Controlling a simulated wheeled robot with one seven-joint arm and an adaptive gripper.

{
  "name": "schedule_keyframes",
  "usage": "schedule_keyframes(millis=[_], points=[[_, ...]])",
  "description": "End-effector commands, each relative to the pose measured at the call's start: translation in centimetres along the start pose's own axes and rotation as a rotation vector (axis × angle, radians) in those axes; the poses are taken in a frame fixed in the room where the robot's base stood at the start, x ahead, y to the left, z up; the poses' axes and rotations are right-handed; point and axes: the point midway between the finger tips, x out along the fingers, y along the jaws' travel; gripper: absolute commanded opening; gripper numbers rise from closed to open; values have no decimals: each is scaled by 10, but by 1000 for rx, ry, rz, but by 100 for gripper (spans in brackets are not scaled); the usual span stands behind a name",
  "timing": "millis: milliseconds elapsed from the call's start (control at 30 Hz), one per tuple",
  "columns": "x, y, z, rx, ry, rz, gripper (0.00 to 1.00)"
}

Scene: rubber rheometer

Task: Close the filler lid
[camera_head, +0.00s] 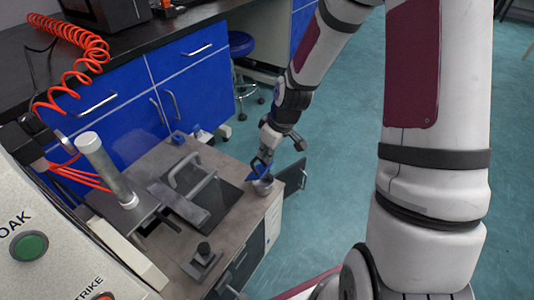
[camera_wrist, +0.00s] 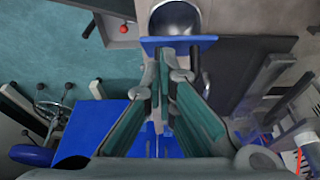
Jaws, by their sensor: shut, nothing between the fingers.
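The blue filler lid (camera_wrist: 180,43) is a flat plate at the near rim of a round metal cup (camera_wrist: 175,17) in the wrist view. The cup's hollow inside shows, so the lid is not over its mouth. In the head view the cup (camera_head: 264,187) sits at the right corner of the bench, with the blue lid (camera_head: 259,169) tilted up beside it. My gripper (camera_wrist: 176,68) is shut and empty, its fingertips close to the lid. Whether they touch it I cannot tell. In the head view my gripper (camera_head: 264,157) is just above the lid and cup.
A dark plate with a grey handle-like bar (camera_head: 186,172) lies on the bench left of the cup. A metal cylinder on a post (camera_head: 105,168) stands farther left. An open cabinet door (camera_head: 294,178) juts out right of the bench. Blue cabinets (camera_head: 150,95) stand behind.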

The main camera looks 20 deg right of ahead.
Motion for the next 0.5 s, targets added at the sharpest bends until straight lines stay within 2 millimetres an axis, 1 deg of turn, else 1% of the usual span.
schedule_keyframes(millis=[333, 400, 500], points=[[-21, 0, -28, 2, 1, 1, 0], [-30, 2, -17, 7, -1, 2, 0], [-42, 2, -7, 6, 0, 2, 0]])
